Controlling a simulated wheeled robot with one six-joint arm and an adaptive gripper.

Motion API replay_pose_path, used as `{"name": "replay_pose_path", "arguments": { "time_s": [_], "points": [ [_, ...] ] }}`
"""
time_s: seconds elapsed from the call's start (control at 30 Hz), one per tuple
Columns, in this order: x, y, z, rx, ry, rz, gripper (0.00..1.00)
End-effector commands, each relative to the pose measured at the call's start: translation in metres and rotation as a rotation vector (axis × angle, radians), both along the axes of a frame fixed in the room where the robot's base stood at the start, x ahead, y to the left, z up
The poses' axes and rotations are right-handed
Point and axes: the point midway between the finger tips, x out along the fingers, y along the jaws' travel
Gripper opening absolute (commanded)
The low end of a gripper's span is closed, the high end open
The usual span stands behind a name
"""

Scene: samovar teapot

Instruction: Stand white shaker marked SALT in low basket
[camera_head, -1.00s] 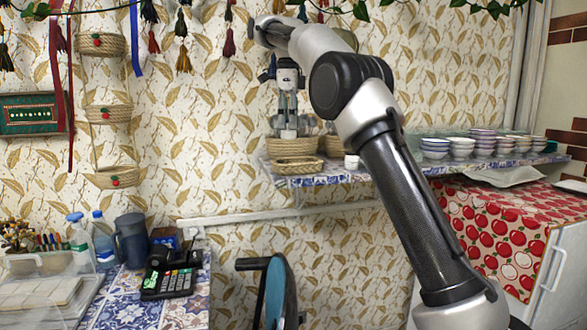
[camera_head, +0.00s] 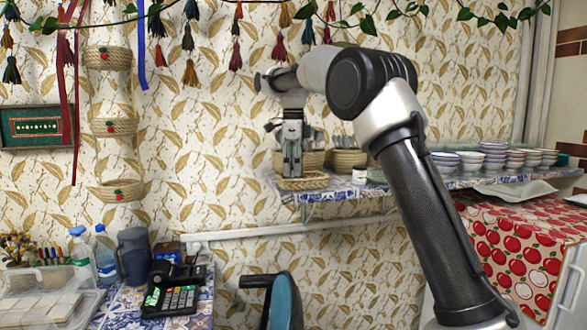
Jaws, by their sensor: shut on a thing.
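My gripper (camera_head: 292,170) points straight down over the low basket (camera_head: 312,184), a shallow woven tray near the front left edge of the tiled shelf. Its fingers are closed on the white shaker, whose white body showed between the fingertips a second ago. Now the shaker is largely hidden by the fingers and too small to make out, and its SALT mark cannot be read. The fingertips are down at the low basket's level. I cannot tell whether the shaker touches the basket's bottom.
Taller woven baskets (camera_head: 347,160) with cutlery stand close behind my gripper. A small white container (camera_head: 359,174) stands to the right on the shelf (camera_head: 330,190). Stacked bowls (camera_head: 470,160) fill the shelf's right part. Hanging tassels (camera_head: 279,47) are above.

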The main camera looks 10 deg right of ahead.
Motion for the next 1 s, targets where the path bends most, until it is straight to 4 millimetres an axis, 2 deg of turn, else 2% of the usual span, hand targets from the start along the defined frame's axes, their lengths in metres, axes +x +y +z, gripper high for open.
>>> {"name": "replay_pose_path", "arguments": {
  "time_s": [0.37, 0.4, 0.5, 0.83, 1.0],
  "points": [
    [0.000, 0.000, -0.004, 0.000, 0.000, 0.000, 0.09],
    [0.000, 0.000, -0.004, 0.000, 0.000, 0.000, 0.44],
    [0.000, 0.000, -0.004, 0.000, 0.000, 0.000, 0.60],
    [0.000, 0.000, -0.003, 0.000, -0.001, 0.000, 0.60],
    [0.001, 0.000, 0.016, 0.001, -0.004, 0.000, 0.60]
  ]
}}
